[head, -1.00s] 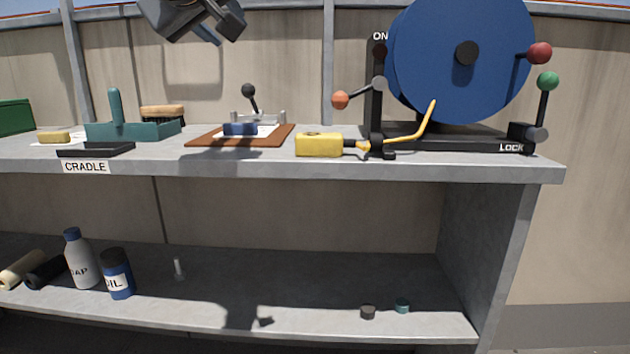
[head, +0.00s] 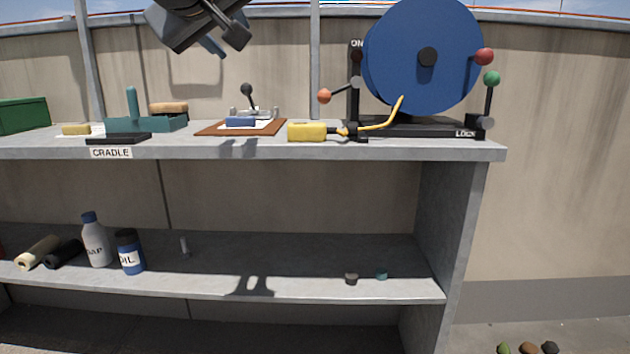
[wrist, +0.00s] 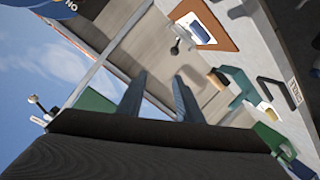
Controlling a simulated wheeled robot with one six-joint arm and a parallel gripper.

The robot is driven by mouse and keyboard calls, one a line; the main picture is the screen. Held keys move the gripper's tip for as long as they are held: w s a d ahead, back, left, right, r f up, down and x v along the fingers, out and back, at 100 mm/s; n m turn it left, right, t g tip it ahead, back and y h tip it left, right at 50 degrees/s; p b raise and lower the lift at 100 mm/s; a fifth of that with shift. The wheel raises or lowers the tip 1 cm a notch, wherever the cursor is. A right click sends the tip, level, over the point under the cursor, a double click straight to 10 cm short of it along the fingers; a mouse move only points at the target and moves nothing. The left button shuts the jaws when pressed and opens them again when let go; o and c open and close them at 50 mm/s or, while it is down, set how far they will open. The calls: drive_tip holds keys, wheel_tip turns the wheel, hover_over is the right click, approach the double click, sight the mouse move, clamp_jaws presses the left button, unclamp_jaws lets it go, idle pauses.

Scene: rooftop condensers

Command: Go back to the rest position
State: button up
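My gripper (head: 223,42) is raised above the shelf unit at the top of the head view, in front of the wall and clear of the things on the top shelf. In the wrist view my gripper (wrist: 155,95) shows two dark fingers standing apart with nothing between them. The gripper is open and empty. The black cradle (head: 118,138) on the top shelf holds nothing that I can see.
The top shelf (head: 250,154) bears a blue reel (head: 425,60), a yellow-handled tool (head: 307,131), a clipboard (head: 210,129), a teal tool (head: 147,124) and a green box (head: 22,115). Bottles stand on the lower shelf. Floor to the right is mostly free.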

drive_tip(key=s+d+f+g, duration=0.3)
drive_tip(key=f, duration=0.5)
drive_tip(key=s+d+f+g, duration=0.2)
drive_tip(key=s+f, duration=0.1)
drive_tip(key=f, duration=0.6)
drive_tip(key=s+d+f+g, duration=0.3)
drive_tip(key=s+f, duration=0.1)
drive_tip(key=f, duration=0.4)
drive_tip(key=s+d+f+g+y, duration=0.15)
drive_tip(key=s+f+g, duration=0.25)
drive_tip(key=s+f, duration=0.45)
drive_tip(key=s+d+f+g, duration=0.3)
drive_tip(key=s+f, duration=0.5)
drive_tip(key=s, duration=0.1)
drive_tip(key=d+r+m+p, duration=0.2)
drive_tip(key=d+r+p, duration=0.4)
drive_tip(key=r+p, duration=0.3)
drive_tip(key=d+r+m+h+p, duration=0.1)
drive_tip(key=d+r+p, duration=0.6)
drive_tip(key=p, duration=0.8)
drive_tip(key=d+r+m+p, duration=0.4)
drive_tip(key=d+r+p, duration=0.3)
drive_tip(key=r+p, duration=0.6)
drive_tip(key=shift+s+d, duration=0.2)
drive_tip(key=shift+r+h, duration=0.1)
drive_tip(key=shift+h, duration=0.15)
